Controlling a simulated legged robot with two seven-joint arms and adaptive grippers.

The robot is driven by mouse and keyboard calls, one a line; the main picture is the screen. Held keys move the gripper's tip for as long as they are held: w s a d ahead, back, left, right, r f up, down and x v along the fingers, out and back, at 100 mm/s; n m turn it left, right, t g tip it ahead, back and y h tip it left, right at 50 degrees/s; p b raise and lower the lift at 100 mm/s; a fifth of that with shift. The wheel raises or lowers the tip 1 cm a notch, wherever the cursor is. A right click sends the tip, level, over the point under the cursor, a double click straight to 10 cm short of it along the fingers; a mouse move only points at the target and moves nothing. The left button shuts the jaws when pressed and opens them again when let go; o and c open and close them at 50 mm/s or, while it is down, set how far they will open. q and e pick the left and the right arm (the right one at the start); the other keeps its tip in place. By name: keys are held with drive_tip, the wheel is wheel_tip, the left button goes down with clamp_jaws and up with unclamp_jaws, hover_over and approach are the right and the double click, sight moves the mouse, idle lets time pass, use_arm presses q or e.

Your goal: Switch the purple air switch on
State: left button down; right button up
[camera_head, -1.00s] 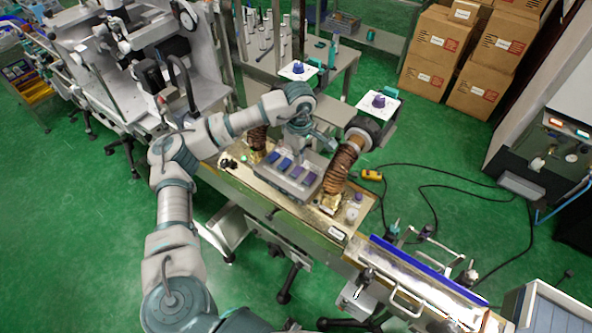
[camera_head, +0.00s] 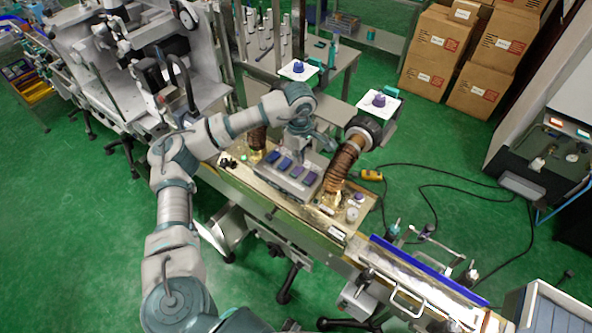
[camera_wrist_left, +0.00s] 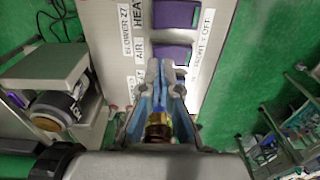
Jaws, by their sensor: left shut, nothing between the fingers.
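The grey switch box (camera_head: 272,180) stands on the machine top with a row of blue and purple rocker switches. In the left wrist view, a purple switch (camera_wrist_left: 175,53) sits beside the label AIR, with another purple switch (camera_wrist_left: 175,14) by the label HEAT. My left gripper (camera_head: 313,137) is over the far side of the box, shut and empty. In the left wrist view its fingertips (camera_wrist_left: 163,68) lie over the panel at the lower edge of the AIR switch. I cannot tell whether they touch it. The switch's tilt is not clear. My right gripper is not in view.
Brown ribbed hoses (camera_head: 341,163) rise on either side of the box. White plates with purple and blue knobs (camera_head: 379,99) stand behind. A small yellow device (camera_head: 371,175) and black cables lie on the green floor at right. Cardboard boxes (camera_head: 434,42) stand behind at right.

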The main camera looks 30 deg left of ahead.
use_arm(q)
drive_tip(key=shift+f+b, duration=0.55)
drive_tip(key=shift+f, duration=0.3)
drive_tip(key=shift+r, duration=0.1)
drive_tip(key=shift+r+p, duration=2.35)
drive_tip(key=shift+r, duration=1.1)
drive_tip(key=shift+f, duration=0.1)
